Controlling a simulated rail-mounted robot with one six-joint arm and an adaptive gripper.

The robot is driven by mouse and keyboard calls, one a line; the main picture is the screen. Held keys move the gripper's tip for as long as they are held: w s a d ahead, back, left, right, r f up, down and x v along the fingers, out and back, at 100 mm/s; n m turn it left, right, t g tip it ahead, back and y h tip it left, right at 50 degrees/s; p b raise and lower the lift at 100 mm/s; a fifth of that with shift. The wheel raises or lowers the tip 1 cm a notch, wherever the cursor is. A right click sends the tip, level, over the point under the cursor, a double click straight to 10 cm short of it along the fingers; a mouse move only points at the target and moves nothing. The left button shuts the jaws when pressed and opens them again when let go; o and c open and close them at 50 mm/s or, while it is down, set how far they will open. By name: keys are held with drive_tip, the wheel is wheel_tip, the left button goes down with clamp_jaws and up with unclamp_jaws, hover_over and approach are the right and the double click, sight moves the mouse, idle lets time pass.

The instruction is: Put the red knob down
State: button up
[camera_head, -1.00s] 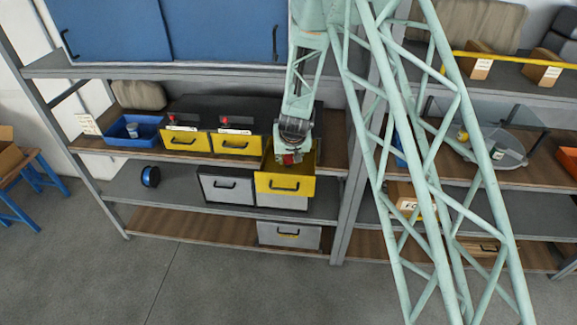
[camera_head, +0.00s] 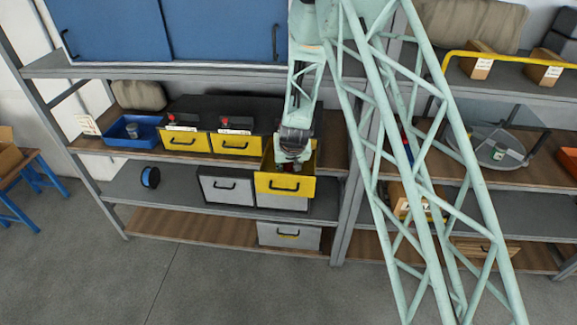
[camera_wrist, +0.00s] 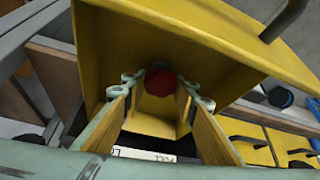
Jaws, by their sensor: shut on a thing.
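My gripper (camera_head: 290,163) reaches down into an open yellow drawer (camera_head: 285,186) at the right end of the drawer row on the middle shelf. In the wrist view its two fingers (camera_wrist: 160,88) are shut on the red knob (camera_wrist: 161,82), which shows as a dark red round shape between the fingertips. The yellow drawer's walls (camera_wrist: 225,45) surround the knob. I cannot tell whether the knob touches the drawer floor. In the head view the knob is mostly hidden by the gripper and the drawer front.
Two closed yellow drawers (camera_head: 236,143) stand to the left, with small red-topped things above them. A blue tray (camera_head: 118,139) holding a grey cup is further left. Grey drawers (camera_head: 226,190) sit below. The upper shelf with blue panels (camera_head: 215,30) is overhead.

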drive_tip(key=shift+f, duration=0.15)
drive_tip(key=o, duration=0.8)
drive_tip(key=shift+o, duration=0.2)
drive_tip(key=shift+r, duration=0.25)
drive_tip(key=shift+s+r, duration=0.25)
drive_tip(key=shift+r, duration=0.25)
drive_tip(key=v, duration=1)
drive_tip(key=shift+s+r+p, duration=0.2)
drive_tip(key=shift+r+p, duration=0.15)
drive_tip(key=shift+p, duration=0.1)
drive_tip(key=shift+d, duration=0.1)
